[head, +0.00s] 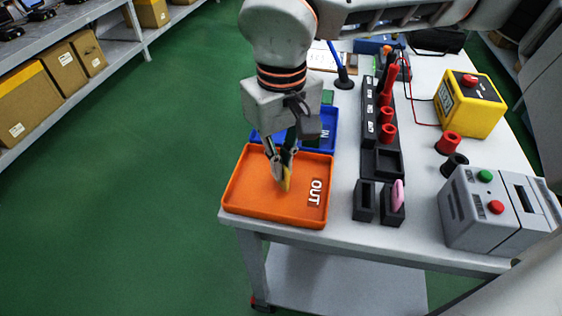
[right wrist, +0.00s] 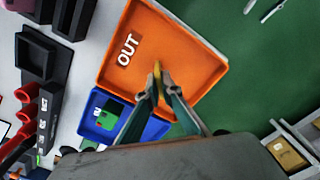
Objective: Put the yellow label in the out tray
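The orange out tray (head: 250,192) sits at the near left corner of the white table and is marked OUT. My right gripper (head: 282,172) points down over the tray. It is shut on the yellow label (head: 287,181), which sticks out below the fingertips. In the right wrist view the yellow label (right wrist: 157,69) shows as a narrow edge between the fingertips (right wrist: 157,80), over the orange tray (right wrist: 185,55). I cannot tell whether the label touches the tray floor. My left gripper is not in view.
The blue IN tray (head: 329,130) lies just behind the out tray, partly hidden by my gripper. To the right stand a black rack (head: 373,135) with red parts, small black holders (head: 364,203), a grey box with buttons (head: 486,212) and a yellow box (head: 470,103).

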